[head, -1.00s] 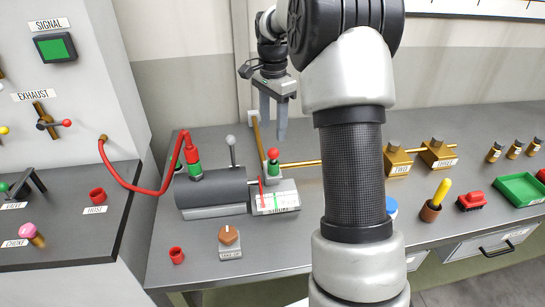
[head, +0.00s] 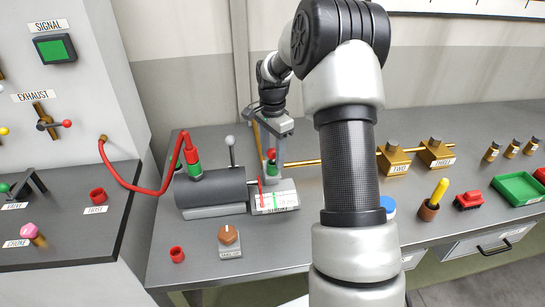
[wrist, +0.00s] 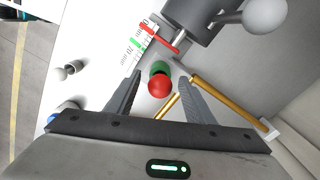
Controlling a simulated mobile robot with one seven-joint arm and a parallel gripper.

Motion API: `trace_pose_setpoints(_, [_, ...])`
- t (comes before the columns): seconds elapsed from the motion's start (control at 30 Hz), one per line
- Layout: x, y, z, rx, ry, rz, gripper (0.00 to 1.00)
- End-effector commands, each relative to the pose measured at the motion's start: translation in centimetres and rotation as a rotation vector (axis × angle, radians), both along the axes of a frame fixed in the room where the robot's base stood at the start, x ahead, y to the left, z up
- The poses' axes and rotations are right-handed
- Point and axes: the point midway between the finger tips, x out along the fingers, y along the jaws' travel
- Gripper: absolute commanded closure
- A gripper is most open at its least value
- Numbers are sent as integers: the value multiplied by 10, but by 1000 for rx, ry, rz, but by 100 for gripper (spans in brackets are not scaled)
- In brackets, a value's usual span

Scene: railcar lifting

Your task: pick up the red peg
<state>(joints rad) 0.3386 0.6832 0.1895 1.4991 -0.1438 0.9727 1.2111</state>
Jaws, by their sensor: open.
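The red peg (head: 271,155) has a round red head and stands upright above a green collar, behind the gauge block. In the wrist view the red head (wrist: 159,86) lies between my fingers, with the green collar (wrist: 160,68) just past it. My gripper (head: 269,160) is open and points down around the peg in the head view. In the wrist view its two fingers (wrist: 158,92) stand on either side of the head, with gaps visible. The peg's lower part is hidden.
A dark cylinder (head: 211,187) with a grey-knobbed lever (head: 231,141) stands left of the peg, and a white gauge block (head: 284,201) in front. A brass rod (head: 330,161) runs right to brass blocks (head: 396,160). A red hose (head: 135,189) arcs at left.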

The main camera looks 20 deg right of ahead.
Motion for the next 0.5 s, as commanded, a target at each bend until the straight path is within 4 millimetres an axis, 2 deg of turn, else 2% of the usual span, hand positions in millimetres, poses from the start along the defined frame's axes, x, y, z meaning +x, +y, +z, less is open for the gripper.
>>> trace_pose_setpoints(0.07, [0, 0, 0, 0, 0, 0, 52])
trace_pose_setpoints(0.33, [0, 0, 1, 0, 0, 0, 97])
trace_pose_setpoints(0.5, [0, 0, 1, -1, 0, 0, 97])
